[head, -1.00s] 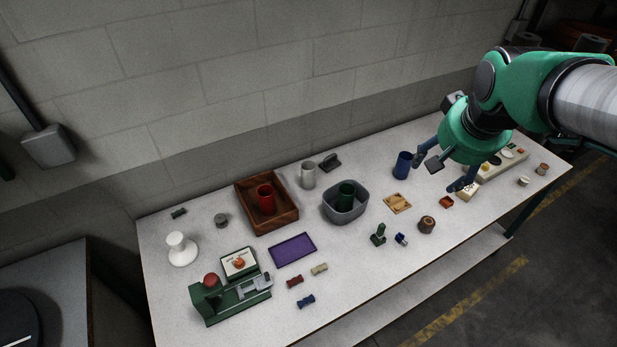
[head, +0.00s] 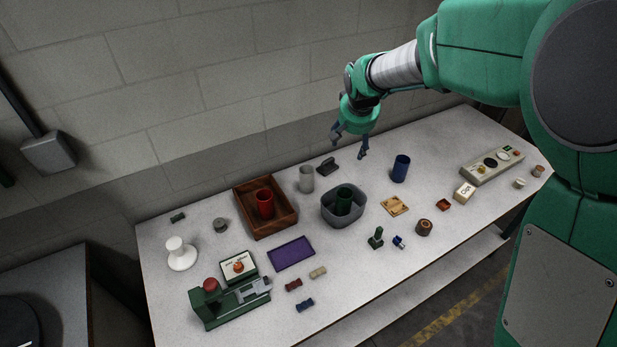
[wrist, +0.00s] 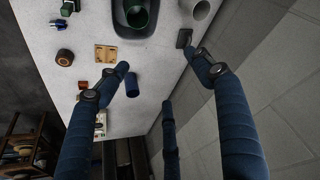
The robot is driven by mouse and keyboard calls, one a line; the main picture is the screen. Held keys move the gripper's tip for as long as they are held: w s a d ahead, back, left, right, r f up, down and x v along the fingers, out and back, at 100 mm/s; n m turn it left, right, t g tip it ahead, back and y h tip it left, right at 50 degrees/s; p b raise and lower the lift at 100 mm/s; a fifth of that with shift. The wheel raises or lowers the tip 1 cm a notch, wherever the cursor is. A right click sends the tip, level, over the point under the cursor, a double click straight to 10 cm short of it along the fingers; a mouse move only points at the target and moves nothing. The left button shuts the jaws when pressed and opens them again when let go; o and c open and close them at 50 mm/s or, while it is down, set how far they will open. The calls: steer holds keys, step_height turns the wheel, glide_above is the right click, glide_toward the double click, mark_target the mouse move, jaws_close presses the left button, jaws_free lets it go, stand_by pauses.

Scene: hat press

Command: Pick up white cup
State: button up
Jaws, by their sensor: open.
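The white cup (head: 306,179) stands upright on the table at the back, between the wooden box and the grey bin. It looks light grey. In the wrist view a pale cup (wrist: 201,10) shows at the top edge, partly cut off. My gripper (head: 349,156) is open and empty, above the back of the table, to the right of the white cup and higher than it. Its spread fingers (wrist: 160,75) also show in the wrist view, with nothing between them touching.
A wooden box (head: 285,223) with a red cup (head: 265,203) stands left of the white cup. A grey bin (head: 331,215) holding a green cup (head: 343,200) is in front right. A blue cup (head: 401,168) stands further right. The wall is close behind.

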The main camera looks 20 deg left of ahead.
steer(key=w+a+f, duration=0.2)
steer(key=a+f, duration=0.5)
steer(key=w+a+f+n, duration=0.1)
steer(key=w+a+f, duration=0.2)
steer(key=a+f, duration=0.4)
steer(key=shift+w+a+f+p, duration=0.3)
steer(key=shift+a+f+p, duration=0.05)
steer(key=shift+a, duration=0.35)
steer(key=shift+f, duration=0.1)
glide_toward(306, 172)
steer(key=shift+s+d+f, duration=0.1)
steer(key=shift+d+f, duration=0.1)
steer(key=shift+f, duration=0.25)
steer(key=shift+d+f, duration=0.25)
steer(key=shift+f, duration=0.2)
steer(key=shift+f+b, duration=0.15)
steer(key=shift+b, duration=0.15)
steer(key=shift+a+x, duration=0.2)
steer(key=shift+x, duration=2.2)
steer(key=shift+s, duration=0.15)
steer(key=c, duration=1.5)
steer(key=shift+c, duration=0.2)
